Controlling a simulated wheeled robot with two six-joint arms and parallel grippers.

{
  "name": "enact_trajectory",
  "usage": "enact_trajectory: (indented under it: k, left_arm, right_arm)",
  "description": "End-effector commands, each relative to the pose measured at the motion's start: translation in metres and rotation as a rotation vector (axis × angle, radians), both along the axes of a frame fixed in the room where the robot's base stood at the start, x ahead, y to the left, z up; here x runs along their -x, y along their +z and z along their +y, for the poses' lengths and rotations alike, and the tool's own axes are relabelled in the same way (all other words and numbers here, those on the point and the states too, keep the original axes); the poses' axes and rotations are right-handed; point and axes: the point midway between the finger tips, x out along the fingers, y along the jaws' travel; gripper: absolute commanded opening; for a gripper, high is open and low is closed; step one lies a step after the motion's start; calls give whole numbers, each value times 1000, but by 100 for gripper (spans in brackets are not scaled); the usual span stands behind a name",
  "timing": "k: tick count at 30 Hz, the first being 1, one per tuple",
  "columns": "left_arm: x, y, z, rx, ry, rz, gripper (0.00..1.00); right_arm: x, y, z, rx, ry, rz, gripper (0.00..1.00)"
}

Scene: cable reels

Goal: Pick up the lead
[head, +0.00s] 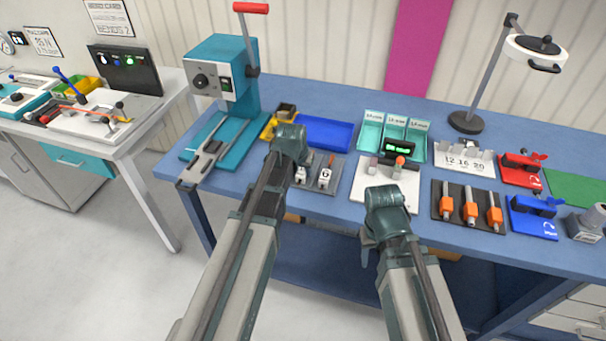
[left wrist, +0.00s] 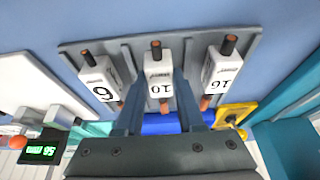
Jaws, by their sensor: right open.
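A grey rack (left wrist: 190,48) holds three white tagged leads with dark ends and copper-coloured tips. In the left wrist view they are the lead marked 6 (left wrist: 100,80), the lead marked 10 (left wrist: 159,70) and the lead marked 16 (left wrist: 219,72). The rack also shows in the head view (head: 318,188), partly hidden by my left gripper (head: 296,163). The left gripper's fingers (left wrist: 161,90) point at the lead marked 10, one on each side; I cannot see clear contact. My right gripper (head: 372,255) is open and empty, in front of the table's near edge.
A teal press (head: 222,70) with a red-handled lever stands left of the rack. A blue tray (head: 325,133) lies behind it. A white board (head: 372,192) with a green display (head: 398,149) lies right. Orange-handled tools (head: 470,207) lie further right.

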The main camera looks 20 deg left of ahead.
Motion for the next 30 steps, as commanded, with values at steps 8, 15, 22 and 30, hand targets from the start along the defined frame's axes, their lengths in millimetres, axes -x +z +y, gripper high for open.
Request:
enact_trajectory:
  k: [8, 15, 22, 30]
  left_arm:
    - [0, 0, 0, 0, 0, 0, 0]
    - [0, 0, 0, 0, 0, 0, 0]
    - [0, 6, 0, 0, 0, 0, 0]
    - [0, 29, -2, 0, 0, 0, 0]
  right_arm:
    - [0, 0, 0, 0, 0, 0, 50]
    - [0, 0, 0, 0, 0, 0, 50]
    - [0, 6, 0, 0, 0, 0, 50]
    - [0, 29, 0, 0, 0, 0, 50]
